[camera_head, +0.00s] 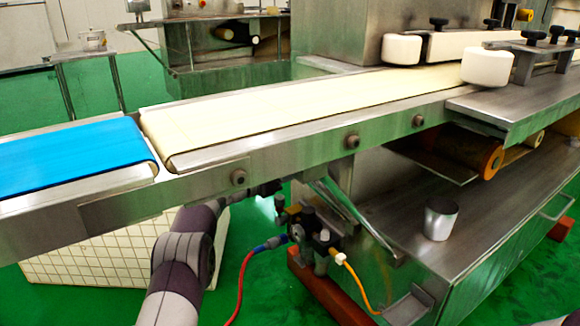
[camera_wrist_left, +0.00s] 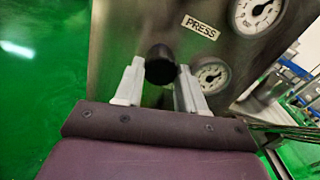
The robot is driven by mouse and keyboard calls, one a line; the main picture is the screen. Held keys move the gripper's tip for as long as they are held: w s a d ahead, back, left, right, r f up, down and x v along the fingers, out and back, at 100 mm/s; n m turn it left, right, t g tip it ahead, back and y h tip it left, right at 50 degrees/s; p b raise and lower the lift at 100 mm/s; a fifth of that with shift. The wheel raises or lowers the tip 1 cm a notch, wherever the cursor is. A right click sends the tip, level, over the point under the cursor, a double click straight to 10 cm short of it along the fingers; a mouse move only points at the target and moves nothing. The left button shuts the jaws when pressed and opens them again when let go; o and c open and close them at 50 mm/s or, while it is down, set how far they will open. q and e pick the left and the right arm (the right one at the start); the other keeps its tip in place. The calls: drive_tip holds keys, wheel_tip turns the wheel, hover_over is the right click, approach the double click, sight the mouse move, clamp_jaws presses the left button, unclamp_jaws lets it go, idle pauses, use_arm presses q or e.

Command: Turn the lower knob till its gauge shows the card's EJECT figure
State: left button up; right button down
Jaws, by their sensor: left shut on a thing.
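In the left wrist view, a round black knob (camera_wrist_left: 160,62) stands out from a grey metal panel (camera_wrist_left: 125,38). My left gripper (camera_wrist_left: 160,68) is shut on this knob, one pale finger on each side. A white gauge (camera_wrist_left: 211,77) sits just right of the knob, partly covered by the right finger; its reading is too small to tell. A second gauge (camera_wrist_left: 258,13) is higher and cut by the top edge. No card with an EJECT figure shows. In the head view, my left arm reaches under the conveyor, which hides the gripper. My right gripper is not in view.
A PRESS label (camera_wrist_left: 200,27) is on the panel. In the head view, the cream conveyor belt (camera_head: 290,105) and its steel side rail (camera_head: 290,152) lie above my left arm. Valve fittings with a red hose (camera_head: 243,285) are right of the arm. A metal cup (camera_head: 440,220) stands on the machine base.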

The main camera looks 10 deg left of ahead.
use_arm(q)
drive_tip(key=shift+n+p, duration=7.65)
drive_tip(key=shift+n, duration=3.55)
drive_tip(key=o, duration=1.1)
drive_tip(key=shift+c, duration=0.2)
drive_tip(key=shift+s, duration=0.1)
